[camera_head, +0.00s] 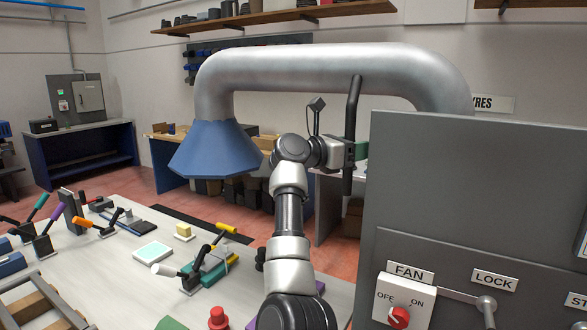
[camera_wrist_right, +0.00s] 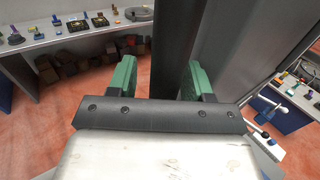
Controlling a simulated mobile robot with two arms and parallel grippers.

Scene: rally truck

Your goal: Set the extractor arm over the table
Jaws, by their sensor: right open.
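The extractor arm is a silver bent duct (camera_head: 330,68) with a blue hood (camera_head: 215,150) hanging from its left end. The hood appears above the far part of the pale table (camera_head: 120,262) in the head view. A black upright handle bar (camera_head: 353,95) hangs by the duct. My right gripper (camera_head: 358,150) is open at this bar. In the right wrist view, its green fingers (camera_wrist_right: 158,80) stand either side of a dark bar (camera_wrist_right: 165,45), with a gap on the left. I cannot tell whether it touches. My left gripper is not in view.
A grey cabinet (camera_head: 460,180) fills the right side, with a red FAN knob (camera_head: 399,317) and a LOCK lever (camera_head: 486,303). Tools and clamps (camera_head: 195,270) lie on the table. A shelf bench (camera_wrist_right: 75,45) stands behind. Red floor lies between.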

